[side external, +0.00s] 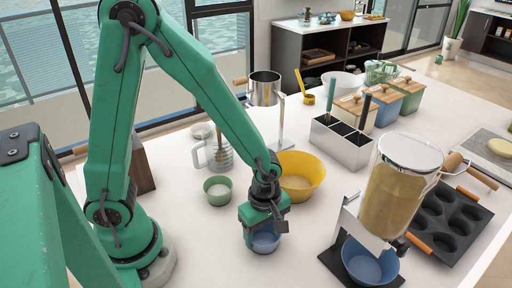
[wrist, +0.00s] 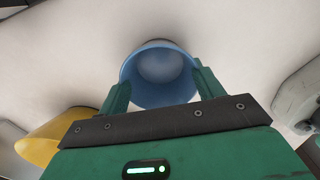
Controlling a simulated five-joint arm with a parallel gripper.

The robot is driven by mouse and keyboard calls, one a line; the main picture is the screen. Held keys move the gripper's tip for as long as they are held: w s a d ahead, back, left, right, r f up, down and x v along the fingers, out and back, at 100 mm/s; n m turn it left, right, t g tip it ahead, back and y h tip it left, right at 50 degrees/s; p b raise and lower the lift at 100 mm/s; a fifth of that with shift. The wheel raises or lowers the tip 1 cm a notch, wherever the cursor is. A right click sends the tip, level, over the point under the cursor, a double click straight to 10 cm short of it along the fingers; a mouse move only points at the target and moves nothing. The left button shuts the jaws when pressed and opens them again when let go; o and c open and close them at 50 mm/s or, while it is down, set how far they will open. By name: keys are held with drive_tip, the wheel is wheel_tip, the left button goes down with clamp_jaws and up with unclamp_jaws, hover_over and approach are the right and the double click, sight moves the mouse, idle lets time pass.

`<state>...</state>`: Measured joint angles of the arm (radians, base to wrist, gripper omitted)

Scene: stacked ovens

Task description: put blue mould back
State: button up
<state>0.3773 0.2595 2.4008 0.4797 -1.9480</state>
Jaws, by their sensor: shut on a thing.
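My gripper (side external: 264,222) is shut on a small blue mould (side external: 265,240), low over the white counter near its front. In the wrist view the blue mould (wrist: 160,82) sits between my two green fingers (wrist: 160,88), its open mouth facing the camera. I cannot tell whether its base touches the counter. A green mould (side external: 217,190) with pale contents stands to the left and behind. A second, larger blue bowl (side external: 370,265) stands under the dispenser at the right.
A yellow bowl (side external: 303,176) stands close behind my gripper. The grain dispenser (side external: 400,185) stands to the right, with a dark muffin tray (side external: 447,217) beyond it. A glass jug (side external: 215,150) and steel pot stand further back.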

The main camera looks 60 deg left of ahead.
sight(263, 241)
drive_tip(key=shift+f, duration=0.15)
drive_tip(key=o, duration=1)
drive_tip(key=shift+r, duration=0.2)
wheel_tip(263, 241, up, 12)
drive_tip(key=shift+a+r, duration=0.1)
idle(0.7)
